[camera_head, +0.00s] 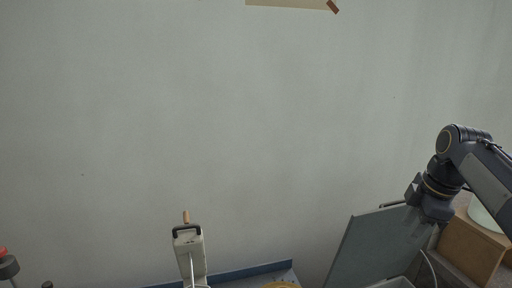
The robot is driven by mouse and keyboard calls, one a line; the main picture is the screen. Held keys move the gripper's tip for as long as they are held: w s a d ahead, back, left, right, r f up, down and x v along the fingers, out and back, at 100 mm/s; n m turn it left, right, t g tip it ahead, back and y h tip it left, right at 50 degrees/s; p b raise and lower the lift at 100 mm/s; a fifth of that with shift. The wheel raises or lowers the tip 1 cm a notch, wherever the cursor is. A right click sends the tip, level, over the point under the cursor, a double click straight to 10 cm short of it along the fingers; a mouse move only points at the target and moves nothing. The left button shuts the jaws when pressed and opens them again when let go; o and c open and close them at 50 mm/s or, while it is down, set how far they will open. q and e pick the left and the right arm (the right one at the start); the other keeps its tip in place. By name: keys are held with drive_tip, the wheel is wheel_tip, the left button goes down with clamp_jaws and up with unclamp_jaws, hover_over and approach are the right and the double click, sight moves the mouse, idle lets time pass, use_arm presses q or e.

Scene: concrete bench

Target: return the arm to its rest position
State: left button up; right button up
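My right arm comes in from the right edge and bends down to my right gripper (418,200). The gripper is at the upper right edge of a raised grey panel (372,246), overlapping it in the picture. I cannot tell whether it touches the panel. Its fingertips are too small and dark to show whether they are open or shut. My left arm and gripper are not in view.
The grey panel stands tilted above a pale box-like part (392,283). A wooden box (468,245) stands at right, with a white rounded thing (485,214). A pale upright device (190,255) and blue tray edge (240,271) are at bottom centre.

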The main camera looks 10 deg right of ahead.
drive_tip(key=s+a+f+m+t+y+b, duration=0.1)
drive_tip(key=s+a+f+m, duration=0.6)
drive_tip(key=s+a+f, duration=0.2)
drive_tip(key=s+a+f+m+t+y+b, duration=0.1)
drive_tip(key=s+a+f+m+y, duration=0.1)
drive_tip(key=s+a+f+m, duration=0.5)
drive_tip(key=s+a+f, duration=0.2)
drive_tip(key=a, duration=0.4)
drive_tip(key=shift+s+a+m+t+b, duration=0.15)
drive_tip(key=shift+s+m+t+b, duration=0.15)
drive_tip(key=shift+t, duration=0.1)
drive_tip(key=shift+f, duration=0.1)
